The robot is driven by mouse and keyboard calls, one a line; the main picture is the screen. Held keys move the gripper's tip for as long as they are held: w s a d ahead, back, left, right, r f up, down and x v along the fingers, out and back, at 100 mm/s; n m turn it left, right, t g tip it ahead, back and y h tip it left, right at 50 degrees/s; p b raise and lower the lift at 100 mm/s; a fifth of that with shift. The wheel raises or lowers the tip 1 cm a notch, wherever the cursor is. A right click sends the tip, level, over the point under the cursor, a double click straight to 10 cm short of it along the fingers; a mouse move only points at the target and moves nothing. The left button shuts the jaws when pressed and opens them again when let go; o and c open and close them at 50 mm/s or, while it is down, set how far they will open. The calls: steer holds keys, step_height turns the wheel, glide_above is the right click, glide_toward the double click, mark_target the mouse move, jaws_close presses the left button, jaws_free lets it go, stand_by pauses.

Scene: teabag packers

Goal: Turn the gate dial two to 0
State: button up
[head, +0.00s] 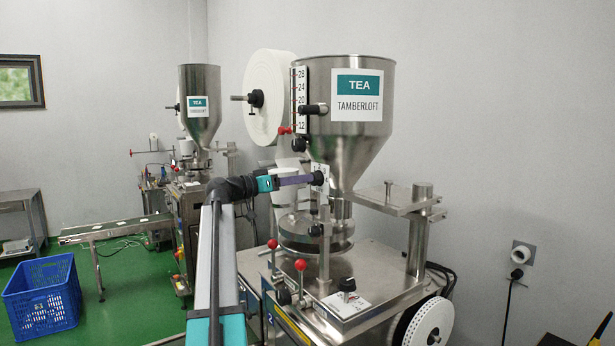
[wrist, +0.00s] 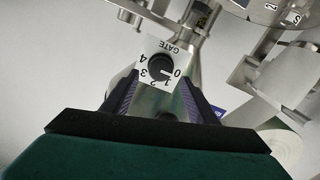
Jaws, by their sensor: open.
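The gate dial (wrist: 161,67) is a round black knob on a white plate marked GATE with numbers 0 to 4, upside down in the wrist view. Its white mark appears to point at the 0, though it is small. In the head view the dial (head: 318,177) sits below the front hopper. My gripper (wrist: 160,82) is open, its purple fingers on either side of the knob. Contact cannot be told. In the head view my gripper (head: 308,180) reaches the dial from the left and partly hides its plate.
The steel hopper (head: 350,135) labelled TEA TAMBERLOFT rises above the dial. Red-knobbed levers (head: 301,266) and a black knob (head: 346,285) stand on the machine top below. A second machine with a hopper (head: 201,120) and a blue crate (head: 43,298) are at left.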

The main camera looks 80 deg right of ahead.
mark_target(316, 178)
steer(key=shift+p+x, duration=0.6)
steer(key=shift+x, duration=1.65)
steer(key=c, duration=1.1)
steer(key=shift+o, duration=0.2)
steer(key=shift+a, duration=0.1)
